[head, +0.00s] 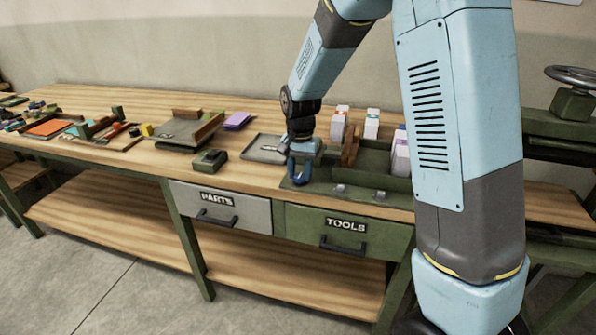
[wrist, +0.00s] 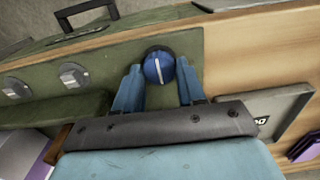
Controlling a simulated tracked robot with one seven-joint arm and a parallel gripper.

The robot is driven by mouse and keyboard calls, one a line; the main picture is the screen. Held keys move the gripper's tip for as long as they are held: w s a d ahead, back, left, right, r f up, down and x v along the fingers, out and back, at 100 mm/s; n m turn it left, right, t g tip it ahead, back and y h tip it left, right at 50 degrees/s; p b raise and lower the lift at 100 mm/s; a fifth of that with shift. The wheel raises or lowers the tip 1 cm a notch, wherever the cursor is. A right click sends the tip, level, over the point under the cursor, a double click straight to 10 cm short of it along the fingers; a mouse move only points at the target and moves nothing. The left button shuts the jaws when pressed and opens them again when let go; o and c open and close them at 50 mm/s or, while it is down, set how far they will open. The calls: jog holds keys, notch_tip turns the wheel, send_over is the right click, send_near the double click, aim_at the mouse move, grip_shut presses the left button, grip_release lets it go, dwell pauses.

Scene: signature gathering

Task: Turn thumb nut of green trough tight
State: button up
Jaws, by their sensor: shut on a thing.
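The green trough (head: 372,160) stands on the bench's right part, with a flat green plate along its front. In the wrist view the plate (wrist: 115,58) runs under my gripper. A round blue thumb nut (wrist: 158,67) with a white line across its face and a dark rim sits at the plate's end. My gripper (head: 300,179) points down over that end in the head view. In the wrist view its two blue fingers stand either side of the nut, shut on it. The white line runs nearly upright in the picture.
Drawers marked PARTS (head: 218,204) and TOOLS (head: 346,232) are below.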

aim_at(302, 175)
jog(key=shift+w+a+r, duration=0.1)
jog(key=shift+w, duration=0.05)
jog(key=o, duration=1.1)
jog(key=shift+c, duration=0.2)
notch_tip(302, 175, up, 14)
jog(key=shift+f, duration=0.2)
jog(key=s+d+r+n+t, duration=0.2)
jog(key=s+d+r+t, duration=0.1)
jog(key=s+d+r, duration=0.8)
jog(key=s+d+f+n+t, duration=0.1)
jog(key=s+d, duration=0.2)
jog(key=s, duration=0.5)
jog(key=s+d+f+n+t, duration=0.1)
jog(key=s+d, duration=0.2)
jog(key=s, duration=0.5)
jog(key=shift+d+f+t, duration=0.25)
jog(key=shift+d+t, duration=0.05)
jog(key=shift+d, duration=0.1)
